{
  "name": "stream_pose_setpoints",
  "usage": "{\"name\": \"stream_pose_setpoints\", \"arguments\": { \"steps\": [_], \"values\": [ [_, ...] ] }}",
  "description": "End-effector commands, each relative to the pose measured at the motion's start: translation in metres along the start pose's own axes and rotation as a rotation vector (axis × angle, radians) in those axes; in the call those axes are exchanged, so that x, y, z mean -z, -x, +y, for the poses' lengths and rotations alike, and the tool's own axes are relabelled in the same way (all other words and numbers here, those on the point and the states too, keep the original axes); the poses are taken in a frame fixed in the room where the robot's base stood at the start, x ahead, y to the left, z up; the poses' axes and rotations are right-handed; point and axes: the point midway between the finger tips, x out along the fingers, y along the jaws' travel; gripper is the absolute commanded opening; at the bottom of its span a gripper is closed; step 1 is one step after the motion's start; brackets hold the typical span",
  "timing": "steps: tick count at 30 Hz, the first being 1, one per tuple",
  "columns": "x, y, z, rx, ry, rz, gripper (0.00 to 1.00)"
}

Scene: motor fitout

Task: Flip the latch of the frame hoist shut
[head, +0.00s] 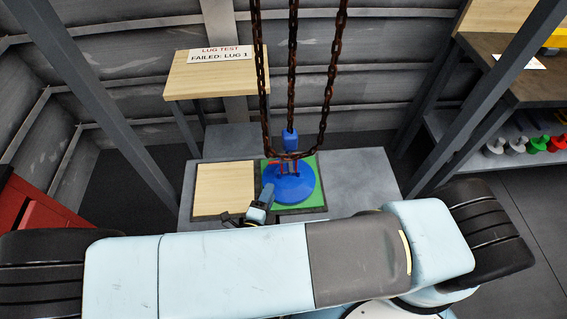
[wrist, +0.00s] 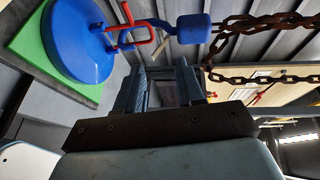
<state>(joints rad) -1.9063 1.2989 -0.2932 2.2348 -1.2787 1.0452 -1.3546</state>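The frame hoist hangs on rusty chains (head: 292,70) with a blue block (head: 290,138) at their lower end. The blue block (wrist: 193,28) also shows in the wrist view, with a blue hook part beside it. A thin red bent bar (wrist: 135,40), perhaps the latch, lies by the hook, between the block and a round blue piece (wrist: 82,38). Whether it is shut I cannot tell. The blue piece (head: 290,184) sits below the hook in the head view. My gripper (head: 268,190) is at its left side. In the wrist view my gripper (wrist: 162,75) is open, its fingers apart and empty, below the red bar.
The blue piece rests on a green square (head: 313,204) beside a wooden square (head: 224,188) on a grey bench (head: 360,185). A sign (head: 221,53) reading "LUG TEST FAILED: LUG 1" stands on a wooden table (head: 215,80). Grey posts flank the bench. A loose chain loop hangs near the hook.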

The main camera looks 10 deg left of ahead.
Motion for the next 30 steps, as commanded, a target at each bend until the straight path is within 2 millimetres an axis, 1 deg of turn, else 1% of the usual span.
{"name": "stream_pose_setpoints", "arguments": {
  "steps": [2,5,8,21,27,30],
  "values": [
    [-0.002,-0.002,0.001,0.003,0.007,-0.011,0.38],
    [-0.003,-0.009,0.001,0.003,0.007,-0.015,0.38],
    [-0.004,-0.023,0.001,0.004,0.008,-0.019,0.38],
    [-0.006,-0.098,0.001,0.004,0.007,-0.021,0.38],
    [-0.007,-0.120,0.001,0.004,0.006,-0.022,0.38],
    [-0.008,-0.126,0.001,0.001,0.005,-0.022,0.38]
  ]
}}
